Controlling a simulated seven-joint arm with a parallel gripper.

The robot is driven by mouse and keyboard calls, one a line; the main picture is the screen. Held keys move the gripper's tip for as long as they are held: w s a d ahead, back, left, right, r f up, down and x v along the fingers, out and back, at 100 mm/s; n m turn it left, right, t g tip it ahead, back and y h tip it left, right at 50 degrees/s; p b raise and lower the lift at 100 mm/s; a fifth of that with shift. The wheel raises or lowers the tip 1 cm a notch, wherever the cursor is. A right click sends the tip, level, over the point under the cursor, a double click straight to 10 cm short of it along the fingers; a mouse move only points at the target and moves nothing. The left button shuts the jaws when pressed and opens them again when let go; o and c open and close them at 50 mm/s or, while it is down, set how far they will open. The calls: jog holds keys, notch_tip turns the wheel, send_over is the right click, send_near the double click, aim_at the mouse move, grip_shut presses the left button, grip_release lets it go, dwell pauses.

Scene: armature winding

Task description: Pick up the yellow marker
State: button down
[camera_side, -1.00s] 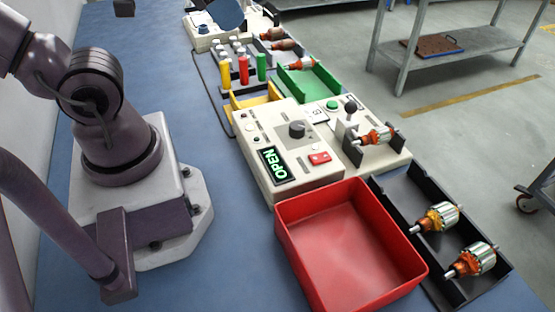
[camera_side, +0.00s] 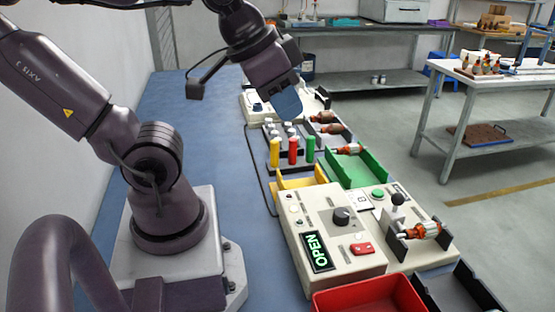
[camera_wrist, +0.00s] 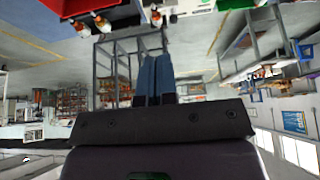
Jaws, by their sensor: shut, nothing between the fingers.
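The yellow marker (camera_side: 275,153) stands upright in the side view, at the left end of a short row with a red marker (camera_side: 293,151) and a green marker (camera_side: 310,149). My gripper (camera_side: 288,104) is above and behind the row in that picture, apart from the markers, with its blue fingers together. The wrist view shows the two blue fingers (camera_wrist: 154,78) side by side with nothing between them. The yellow marker is not visible in the wrist view.
A yellow tray (camera_side: 297,183) and the cream control box (camera_side: 335,228) with an OPEN display stand in front of the markers. A green tray (camera_side: 370,172) holding an armature is to the right. Grey-capped items (camera_side: 288,128) stand just behind.

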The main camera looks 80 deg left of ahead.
dwell(0.4)
jog(key=c, duration=1.1)
grip_release()
jog(key=shift+a, duration=0.1)
jog(key=n+g+y, duration=0.1)
jog(key=n+g, duration=0.4)
jog(key=n, duration=1.1)
send_over(275, 150)
jog(key=f, duration=1.7)
jog(key=shift+s+a+f, duration=0.1)
jog(key=shift+s, duration=0.1)
jog(key=f, duration=0.6)
jog(key=shift+a+f, duration=0.25)
jog(key=shift+a, duration=0.05)
jog(key=shift+w+a+f, duration=0.1)
jog(key=shift+f, duration=0.95)
jog(key=shift+w+a+f, duration=0.15)
jog(key=shift+f, duration=0.85)
jog(key=shift+w+a+f, duration=0.1)
jog(key=shift+f, duration=0.95)
